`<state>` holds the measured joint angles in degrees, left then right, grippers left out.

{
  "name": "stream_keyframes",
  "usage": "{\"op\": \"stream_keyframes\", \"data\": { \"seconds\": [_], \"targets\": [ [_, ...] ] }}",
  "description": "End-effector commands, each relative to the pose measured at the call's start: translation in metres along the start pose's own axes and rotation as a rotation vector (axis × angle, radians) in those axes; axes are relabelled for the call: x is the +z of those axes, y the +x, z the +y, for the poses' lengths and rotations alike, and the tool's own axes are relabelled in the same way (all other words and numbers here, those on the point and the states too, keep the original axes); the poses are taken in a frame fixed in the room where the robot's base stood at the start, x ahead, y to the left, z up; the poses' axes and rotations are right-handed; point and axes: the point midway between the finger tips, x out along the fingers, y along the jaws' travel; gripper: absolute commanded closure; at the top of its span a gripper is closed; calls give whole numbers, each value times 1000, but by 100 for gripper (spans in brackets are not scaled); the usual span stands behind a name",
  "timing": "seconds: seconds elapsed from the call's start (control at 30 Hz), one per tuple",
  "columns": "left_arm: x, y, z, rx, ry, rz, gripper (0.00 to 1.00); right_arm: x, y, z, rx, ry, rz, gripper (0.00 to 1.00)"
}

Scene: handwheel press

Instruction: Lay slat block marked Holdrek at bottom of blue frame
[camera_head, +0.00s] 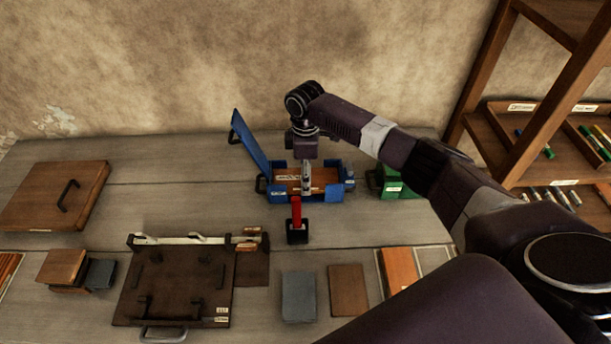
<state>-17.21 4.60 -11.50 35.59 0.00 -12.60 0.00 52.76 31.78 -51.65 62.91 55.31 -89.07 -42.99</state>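The blue frame (327,193) stands at the back middle of the table, its blue lid (250,142) tilted up on the left. A reddish-brown slat block (283,187) with a small pale label lies inside it; the label is too small to read, so I cannot tell if it is Holdrek. My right gripper (306,190) points down into the frame over the block, next to a second pale label. Its fingers are too small to show whether they are open, shut or touching the block. My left gripper is not in view.
A red-handled tool (296,215) stands upright in a black base in front of the frame. A green box (400,186) is to the right. A dark board with handles (178,284), a grey block (298,296) and brown blocks (348,290) lie in front. A wooden shelf (540,125) stands right.

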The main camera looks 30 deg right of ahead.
Motion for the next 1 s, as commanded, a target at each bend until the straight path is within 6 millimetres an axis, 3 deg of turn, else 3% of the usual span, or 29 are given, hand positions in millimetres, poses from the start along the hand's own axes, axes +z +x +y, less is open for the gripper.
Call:
{"op": "stream_keyframes", "data": {
  "seconds": [1.0],
  "targets": [
    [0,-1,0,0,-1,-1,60,0,8,0,1,0,1,81]
  ]
}}
